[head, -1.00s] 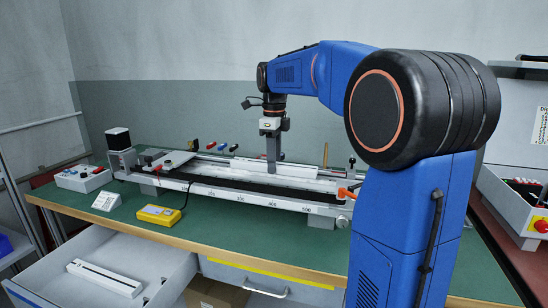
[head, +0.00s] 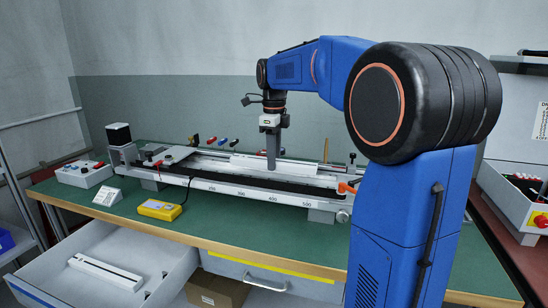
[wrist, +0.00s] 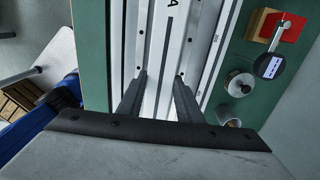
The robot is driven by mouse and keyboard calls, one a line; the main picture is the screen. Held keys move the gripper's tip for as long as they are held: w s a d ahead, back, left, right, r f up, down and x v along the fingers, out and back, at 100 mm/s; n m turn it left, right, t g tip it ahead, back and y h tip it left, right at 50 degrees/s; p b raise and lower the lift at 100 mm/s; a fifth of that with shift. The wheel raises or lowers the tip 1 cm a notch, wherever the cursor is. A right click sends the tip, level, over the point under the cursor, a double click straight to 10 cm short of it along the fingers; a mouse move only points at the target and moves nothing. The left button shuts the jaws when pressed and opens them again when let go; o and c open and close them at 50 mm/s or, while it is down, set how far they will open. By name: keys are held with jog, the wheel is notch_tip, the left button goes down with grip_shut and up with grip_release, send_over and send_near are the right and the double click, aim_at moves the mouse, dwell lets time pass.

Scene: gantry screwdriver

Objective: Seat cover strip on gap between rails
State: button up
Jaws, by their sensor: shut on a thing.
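A long pale strip (head: 250,163), which looks like the cover strip, lies along the rails (head: 230,190) of the gantry bed. My gripper (head: 272,167) points straight down over the middle of the bed. In the wrist view my gripper (wrist: 161,76) has its two dark fingers on either side of a white lengthwise strip (wrist: 160,60), shut on it. The strip looks parallel to the rails. The gap under it is hidden, and I cannot tell whether the strip touches the rails or is held slightly above.
A yellow device (head: 160,210) and a control box (head: 84,174) stand left on the green bench (head: 240,235). An open drawer holds another white slotted piece (head: 106,272). A gauge on a red block (wrist: 275,45) and round metal parts (wrist: 240,84) stand beside the bed.

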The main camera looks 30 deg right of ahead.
jog(key=shift+f, duration=1.75)
